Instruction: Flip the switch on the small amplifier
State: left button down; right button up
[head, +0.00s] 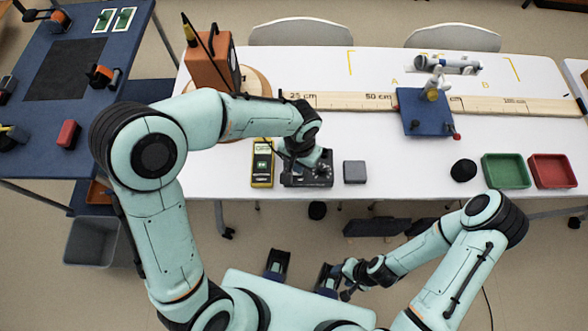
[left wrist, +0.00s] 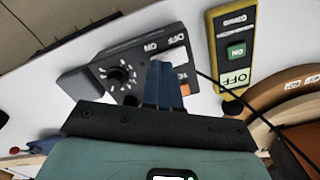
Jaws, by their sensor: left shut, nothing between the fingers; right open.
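The small amplifier (head: 318,180) is a dark box on the white table, partly covered by my left gripper (head: 305,162) in the head view. In the left wrist view the amplifier (left wrist: 140,52) shows a round knob (left wrist: 119,77) with a dial scale and the words ON and OFF. My left gripper's blue fingers (left wrist: 165,82) are shut and empty, over the panel beside the knob. A pale patch and an orange patch show beside them; the switch itself is not clearly seen, and contact cannot be told. My right gripper (head: 347,290) is open, low in front of the table.
An orange speaker (head: 210,65) stands behind on a round wooden base. Further right are a black ball (head: 463,170), a green tray (head: 488,176) and a red tray (head: 533,178).

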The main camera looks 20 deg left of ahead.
pick_arm(q)
jog(key=shift+f+b, duration=0.5)
jog(key=shift+f, duration=0.1)
pick_arm(e)
jog(key=shift+s+f, duration=0.15)
jog(key=shift+f, duration=0.35)
pick_arm(q)
jog(key=shift+r, duration=0.1)
pick_arm(e)
jog(key=shift+r, duration=0.1)
pick_arm(q)
jog(key=shift+r+p, duration=2.25)
jog(key=shift+r, duration=1.25)
pick_arm(e)
jog(key=r, duration=0.1)
jog(key=w+r, duration=0.1)
jog(key=r, duration=0.1)
jog(key=w+r, duration=0.1)
jog(key=shift+r, duration=0.35)
pick_arm(q)
jog(key=shift+f, duration=0.1)
